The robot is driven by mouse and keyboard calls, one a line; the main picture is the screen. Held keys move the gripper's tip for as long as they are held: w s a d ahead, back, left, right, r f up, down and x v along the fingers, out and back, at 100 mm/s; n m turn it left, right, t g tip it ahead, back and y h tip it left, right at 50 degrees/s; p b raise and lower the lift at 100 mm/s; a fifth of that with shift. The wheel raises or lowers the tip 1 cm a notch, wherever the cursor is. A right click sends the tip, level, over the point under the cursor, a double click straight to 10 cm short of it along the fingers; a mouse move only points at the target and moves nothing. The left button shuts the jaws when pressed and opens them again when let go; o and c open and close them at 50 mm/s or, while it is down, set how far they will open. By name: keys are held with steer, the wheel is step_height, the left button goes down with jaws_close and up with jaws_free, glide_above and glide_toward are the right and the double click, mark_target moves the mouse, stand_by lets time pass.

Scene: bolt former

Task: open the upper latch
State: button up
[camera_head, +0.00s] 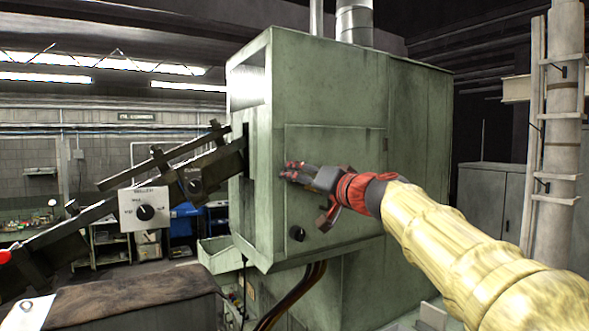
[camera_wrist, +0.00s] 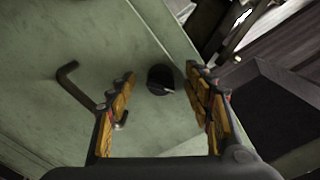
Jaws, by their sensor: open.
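My gripper (camera_head: 289,172) is open in front of the pale green cabinet door (camera_head: 345,150) in the head view. In the wrist view its two fingers (camera_wrist: 160,72) stand apart, with a round black latch knob (camera_wrist: 160,79) showing between them near the tips. It appears to be the upper latch; I cannot tell whether the fingers touch it. In the head view my gripper hides that spot. Another black knob (camera_head: 297,233), the lower one, shows low on the door. A dark bent handle (camera_wrist: 78,84) lies left of the knob in the wrist view, its lower end near the left finger.
The green machine cabinet (camera_head: 420,125) stands in the middle. A dark slanted feed rail (camera_head: 90,215) with a white dial box (camera_head: 145,208) runs into its left side. A brown-topped surface (camera_head: 130,298) is at the lower left, and a pale pipe column (camera_head: 563,130) at the right.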

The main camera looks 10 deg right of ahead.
steer(key=shift+d+f+n, duration=0.1)
steer(key=shift+n, duration=0.7)
steer(key=n+b, duration=0.4)
steer(key=b, duration=0.1)
steer(key=shift+s+f, duration=0.15)
steer(key=shift+s+r+n+b, duration=0.15)
steer(key=shift+r+n+b, duration=0.1)
steer(key=shift+n+b, duration=0.35)
steer(key=shift+c, duration=1.2)
jaws_close()
